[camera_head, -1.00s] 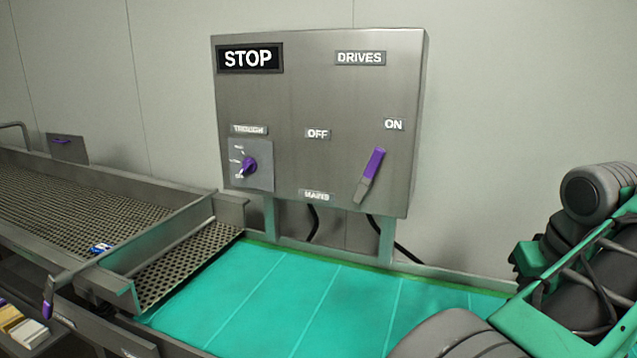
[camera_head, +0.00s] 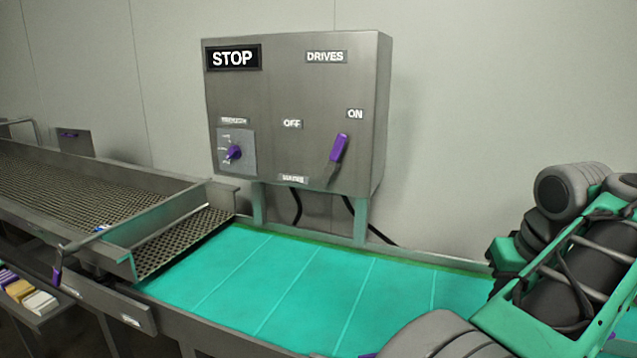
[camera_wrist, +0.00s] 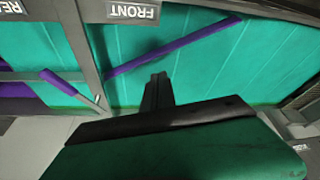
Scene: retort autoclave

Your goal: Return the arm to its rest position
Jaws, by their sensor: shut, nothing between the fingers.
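My arm, with grey joints and green links, fills the right side of the head view. My gripper (camera_wrist: 158,80) shows in the wrist view, its dark fingers together with nothing between them. It hangs over a green surface, apart from the purple bar (camera_wrist: 172,48) that crosses it. The gripper's fingers do not show in the head view.
A grey control box (camera_head: 295,110) with a purple-handled lever (camera_head: 339,148) near ON and a purple knob (camera_head: 234,153) stands behind the green belt (camera_head: 290,285). A perforated metal trough (camera_head: 70,195) lies left. A purple-handled lever (camera_wrist: 62,82) shows in the wrist view.

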